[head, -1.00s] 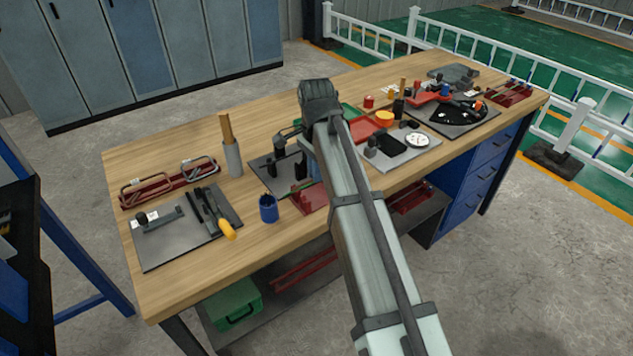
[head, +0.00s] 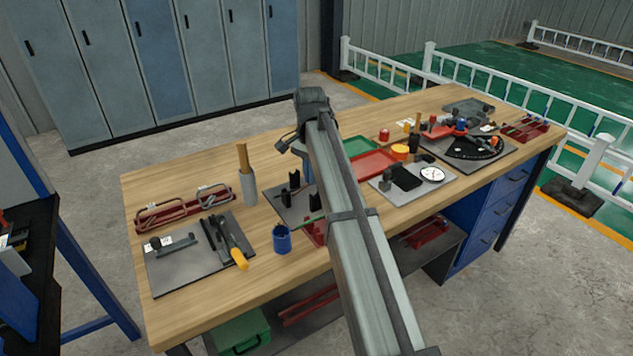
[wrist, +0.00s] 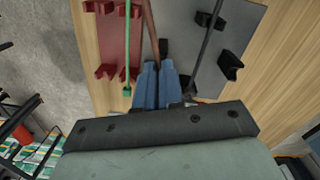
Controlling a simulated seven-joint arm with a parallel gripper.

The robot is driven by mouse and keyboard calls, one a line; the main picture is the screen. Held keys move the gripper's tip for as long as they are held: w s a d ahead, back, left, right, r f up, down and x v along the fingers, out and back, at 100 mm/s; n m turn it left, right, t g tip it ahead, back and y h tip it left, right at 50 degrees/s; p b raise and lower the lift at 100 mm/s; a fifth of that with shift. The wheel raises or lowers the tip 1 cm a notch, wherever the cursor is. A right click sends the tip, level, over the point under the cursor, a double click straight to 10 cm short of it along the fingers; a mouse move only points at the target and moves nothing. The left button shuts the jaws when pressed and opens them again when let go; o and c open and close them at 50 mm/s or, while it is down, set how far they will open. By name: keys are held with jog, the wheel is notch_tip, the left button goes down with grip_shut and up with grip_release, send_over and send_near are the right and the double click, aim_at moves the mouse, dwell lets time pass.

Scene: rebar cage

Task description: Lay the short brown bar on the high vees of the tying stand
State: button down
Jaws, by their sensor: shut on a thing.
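The brown bar (wrist: 150,28) shows in the wrist view, running from the top edge down to the blue fingers of my gripper (wrist: 158,85). My gripper is shut on it. The tying stand, a grey plate (wrist: 190,75) with black vee blocks (wrist: 230,66), lies beneath and to the right of the fingers. A thin dark bar (wrist: 208,45) crosses above the plate. In the head view the stand (head: 290,207) is partly behind my arm; its black uprights show, and the brown bar is hidden there.
A red rack (wrist: 112,40) with a green bar (wrist: 127,50) is left of the fingers. In the head view, a blue cup (head: 282,239), a grey holder with a wooden handle (head: 247,185) and a tool mat (head: 175,272) stand to the left. Trays (head: 375,163) lie right of my arm.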

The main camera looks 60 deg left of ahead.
jog(key=a+n, duration=0.1)
jog(key=n, duration=0.3)
jog(key=w+a+n, duration=0.1)
jog(key=n, duration=0.4)
jog(key=a+n, duration=0.1)
jog(key=n, duration=0.4)
jog(key=shift+w+a+r, duration=0.15)
jog(key=shift+a+r, duration=0.1)
jog(key=shift+a, duration=0.15)
jog(key=shift+f, duration=0.1)
jog(key=shift+f, duration=2.7)
jog(key=shift+f, duration=0.15)
jog(key=c, duration=1.2)
grip_release()
